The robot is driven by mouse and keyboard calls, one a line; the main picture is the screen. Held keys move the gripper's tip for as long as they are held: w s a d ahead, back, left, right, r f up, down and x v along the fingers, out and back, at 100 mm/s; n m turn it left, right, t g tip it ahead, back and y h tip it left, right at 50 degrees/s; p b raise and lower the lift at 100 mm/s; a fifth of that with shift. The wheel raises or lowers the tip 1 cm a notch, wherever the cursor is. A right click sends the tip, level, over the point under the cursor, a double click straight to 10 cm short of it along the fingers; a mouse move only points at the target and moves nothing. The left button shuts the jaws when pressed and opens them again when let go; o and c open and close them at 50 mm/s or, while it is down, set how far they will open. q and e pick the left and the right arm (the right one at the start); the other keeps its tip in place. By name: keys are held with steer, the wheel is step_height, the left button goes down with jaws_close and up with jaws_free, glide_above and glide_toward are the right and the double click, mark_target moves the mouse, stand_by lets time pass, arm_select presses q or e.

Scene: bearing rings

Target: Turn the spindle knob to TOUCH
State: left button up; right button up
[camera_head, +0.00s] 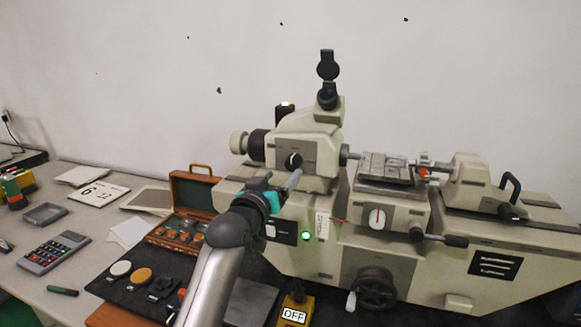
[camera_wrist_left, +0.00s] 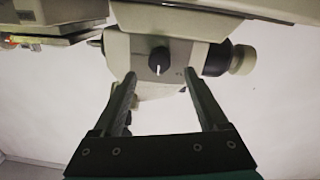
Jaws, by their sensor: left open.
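A round black knob (camera_head: 293,160) sits on the front of the beige machine head (camera_head: 312,146). In the left wrist view the knob (camera_wrist_left: 159,60) shows a white pointer line running down the picture; its label is too small to read. My left gripper (camera_head: 290,182) is in front of the machine head, just below the knob in the head view. In the left wrist view its fingers (camera_wrist_left: 159,77) are open and empty, with the knob between and beyond their tips. No contact shows. My right gripper is not in view.
A white dial with a red mark (camera_head: 377,218), a handwheel (camera_head: 373,289) and a lever (camera_head: 445,239) sit on the machine's right. A green light (camera_head: 306,236) glows below the gripper. An open wooden case (camera_head: 193,193) and a calculator (camera_head: 54,251) lie on the table at left.

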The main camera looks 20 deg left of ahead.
mark_target(291, 166)
arm_select(q)
steer(key=shift+w+d, duration=0.15)
steer(key=shift+w, duration=1.45)
steer(key=shift+w+d, duration=0.1)
steer(key=shift+w, duration=1.5)
jaws_close()
